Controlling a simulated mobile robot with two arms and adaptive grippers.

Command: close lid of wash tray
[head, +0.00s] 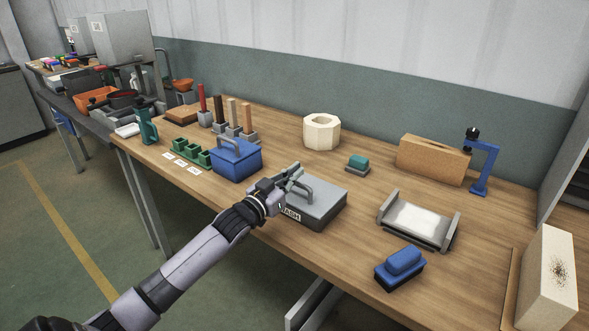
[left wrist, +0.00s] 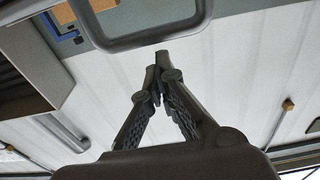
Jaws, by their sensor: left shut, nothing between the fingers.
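The grey wash tray (head: 318,218) stands near the front edge of the bench, with a label ending in "ASH" on its front. Its grey lid (head: 325,198) lies flat over the top, with no open gap visible, and carries a raised loop handle (head: 299,189). My left gripper (head: 295,170) is shut and empty, above the lid's left part beside the handle. In the left wrist view its fingertips (left wrist: 159,58) meet just below a dark grey loop, probably the handle (left wrist: 150,38). Whether they touch it I cannot tell. My right gripper is not in view.
A blue box with a handle (head: 236,162) stands close left of the tray. A grey cradle with a white pad (head: 418,221) and a blue brush (head: 399,268) are to the right. A small teal block (head: 358,162) and a cream octagonal ring (head: 321,132) stand behind.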

